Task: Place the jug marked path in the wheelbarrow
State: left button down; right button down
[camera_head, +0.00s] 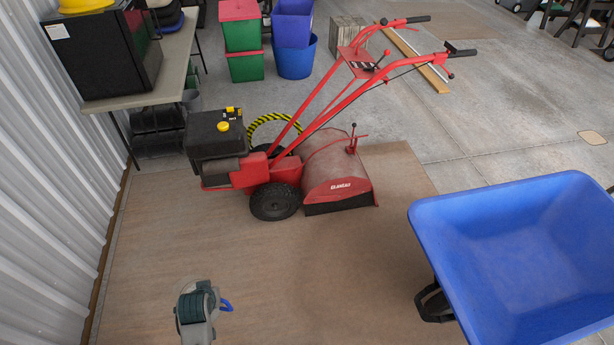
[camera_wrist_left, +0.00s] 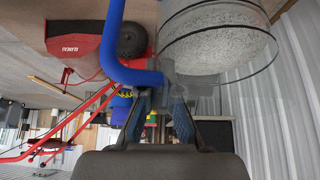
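In the left wrist view, a clear jug (camera_wrist_left: 222,45) with pale speckled contents and a thick blue handle fills the upper right, cut off by the top edge. My left gripper (camera_wrist_left: 161,100) has its two fingers close together at the handle's end beside the jug, and it appears shut on it. In the head view this gripper (camera_head: 197,300) is at the bottom, with the blue handle (camera_head: 226,305) sticking out to its right; most of the jug is hidden. No marking is readable. The blue wheelbarrow (camera_head: 450,225) stands at the right, its tray empty. My right gripper is out of view.
A red tiller (camera_head: 338,185) stands on the brown mat (camera_head: 260,290), its handlebars reaching back right. A table (camera_head: 172,65) with a black box (camera_head: 105,50) stands along the corrugated wall at left. Coloured bins (camera_head: 245,65) are behind. Clear mat lies between gripper and wheelbarrow.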

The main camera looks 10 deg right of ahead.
aim_at(504, 266)
jog(key=l+z, duration=0.85)
jog(key=i+l+z, duration=0.2)
jog(key=l+z, duration=0.25)
jog(key=i+l+z, duration=0.1)
jog(key=l, duration=0.25)
jog(key=i+l+z, duration=0.1)
jog(key=l, duration=0.25)
jog(key=i+l, duration=0.3)
jog(key=i+l+z, duration=0.15)
jog(key=l, duration=0.25)
